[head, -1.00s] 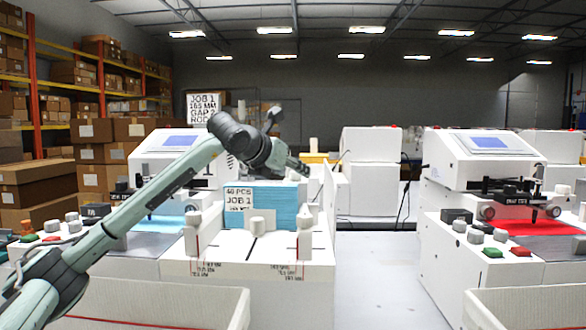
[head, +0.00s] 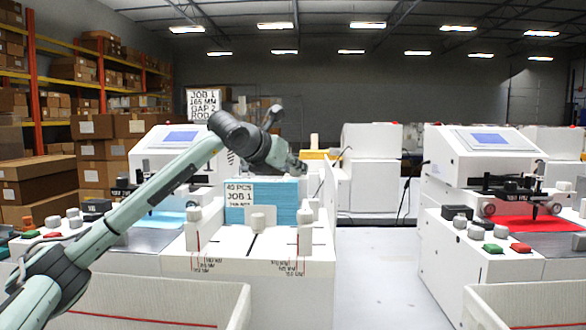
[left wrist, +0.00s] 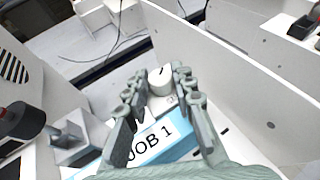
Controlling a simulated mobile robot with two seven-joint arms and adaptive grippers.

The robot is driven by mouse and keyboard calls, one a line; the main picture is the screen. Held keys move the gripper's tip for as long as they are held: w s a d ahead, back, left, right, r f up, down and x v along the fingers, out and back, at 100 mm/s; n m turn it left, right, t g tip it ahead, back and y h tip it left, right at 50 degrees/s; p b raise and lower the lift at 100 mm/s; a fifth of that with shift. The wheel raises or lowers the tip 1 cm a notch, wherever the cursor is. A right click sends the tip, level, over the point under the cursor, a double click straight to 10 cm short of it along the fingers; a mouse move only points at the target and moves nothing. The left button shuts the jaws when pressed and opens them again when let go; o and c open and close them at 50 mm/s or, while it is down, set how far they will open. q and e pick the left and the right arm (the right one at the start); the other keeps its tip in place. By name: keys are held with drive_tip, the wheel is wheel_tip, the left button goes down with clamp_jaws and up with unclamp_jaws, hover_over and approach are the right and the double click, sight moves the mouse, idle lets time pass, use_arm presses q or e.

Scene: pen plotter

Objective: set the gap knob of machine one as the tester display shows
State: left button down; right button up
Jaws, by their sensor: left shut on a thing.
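My left gripper (head: 298,167) is behind the blue paper stack of the near left machine (head: 262,262). In the left wrist view, the fingers of my left gripper (left wrist: 160,76) are closed around a white round knob (left wrist: 160,84) with a dark pointer line on top. A small mark shows beside the knob, but the dial figures are too small to read. The knob is hidden in the head view. A sign (head: 204,104) above the left machine reads JOB 1, 165 MM, GAP 2 and a cut-off line. The tester display cannot be made out. My right gripper is out of view.
The blue stack (head: 285,205) bears a JOB 1 label. A white side panel (left wrist: 250,90) stands close to the gripper in the wrist view. A second machine (head: 484,158) stands at the right, across a clear grey aisle (head: 385,275). White bins stand in front.

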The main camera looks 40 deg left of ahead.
use_arm(q)
drive_tip(key=shift+a+f+m+h, duration=0.1)
drive_tip(key=shift+a+m+h, duration=0.1)
drive_tip(key=shift+m+h, duration=0.7)
drive_tip(key=shift+h, duration=0.2)
drive_tip(key=shift+a+m+h, duration=0.1)
drive_tip(key=shift+m+h, duration=1)
drive_tip(key=shift+h, duration=0.1)
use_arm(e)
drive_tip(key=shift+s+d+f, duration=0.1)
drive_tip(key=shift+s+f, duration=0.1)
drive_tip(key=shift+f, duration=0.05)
use_arm(q)
drive_tip(key=c, duration=1.3)
unclamp_jaws()
drive_tip(key=shift+o, duration=0.2)
drive_tip(key=v, duration=1.2)
drive_tip(key=shift+r, duration=0.3)
